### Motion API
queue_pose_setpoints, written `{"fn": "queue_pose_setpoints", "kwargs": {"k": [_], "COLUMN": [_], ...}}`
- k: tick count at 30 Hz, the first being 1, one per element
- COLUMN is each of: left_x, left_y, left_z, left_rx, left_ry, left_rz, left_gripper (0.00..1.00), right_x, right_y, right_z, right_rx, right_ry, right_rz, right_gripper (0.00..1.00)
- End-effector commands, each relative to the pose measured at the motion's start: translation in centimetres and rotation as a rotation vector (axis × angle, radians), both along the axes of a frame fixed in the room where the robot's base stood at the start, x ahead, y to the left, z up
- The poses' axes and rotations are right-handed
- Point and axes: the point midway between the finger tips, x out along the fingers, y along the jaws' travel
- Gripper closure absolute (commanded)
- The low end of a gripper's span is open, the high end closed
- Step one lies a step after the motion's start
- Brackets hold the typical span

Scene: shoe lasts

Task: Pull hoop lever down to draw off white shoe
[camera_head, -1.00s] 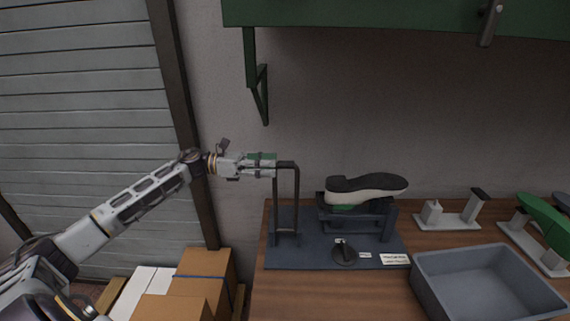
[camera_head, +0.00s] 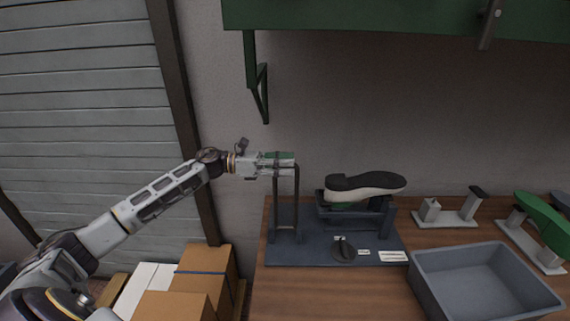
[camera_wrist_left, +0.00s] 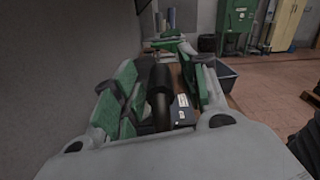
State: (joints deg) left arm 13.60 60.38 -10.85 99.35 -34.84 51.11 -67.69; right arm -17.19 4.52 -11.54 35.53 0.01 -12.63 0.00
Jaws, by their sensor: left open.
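The hoop lever (camera_head: 297,205) stands upright at the left of the dark blue base plate (camera_head: 330,254). My left gripper (camera_head: 292,163) is open at the top of the hoop. In the left wrist view the dark hoop bar (camera_wrist_left: 160,95) lies between the green-padded fingers; I cannot tell whether they touch it. My right gripper is not in view.
A grey bin (camera_head: 430,278) stands at the front right of the wooden bench (camera_head: 310,290). Behind it are light last stands (camera_head: 447,216) and a green last (camera_head: 541,216). A green shelf (camera_head: 400,18) hangs above. Cardboard boxes (camera_head: 203,270) stand left of the bench.

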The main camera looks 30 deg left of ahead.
Motion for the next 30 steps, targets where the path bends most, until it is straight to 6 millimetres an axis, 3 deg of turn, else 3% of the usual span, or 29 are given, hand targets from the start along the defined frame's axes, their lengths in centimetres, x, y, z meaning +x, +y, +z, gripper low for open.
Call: {"fn": "queue_pose_setpoints", "kwargs": {"k": [4,14,30], "left_x": [0.0,0.0,0.01], "left_y": [0.01,0.02,-0.03], "left_z": [-0.01,-0.01,-0.04], "left_rx": [0.0,0.0,0.003], "left_ry": [0.0,0.0,-0.005], "left_rz": [0.0,0.0,0.001], "left_gripper": [0.59,1.0,1.0], "right_x": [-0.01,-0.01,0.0], "right_y": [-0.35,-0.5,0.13], "right_z": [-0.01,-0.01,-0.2], "right_rx": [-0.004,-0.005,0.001], "right_ry": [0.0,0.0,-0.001], "right_rz": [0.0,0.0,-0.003], "right_gripper": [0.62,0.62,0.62]}}
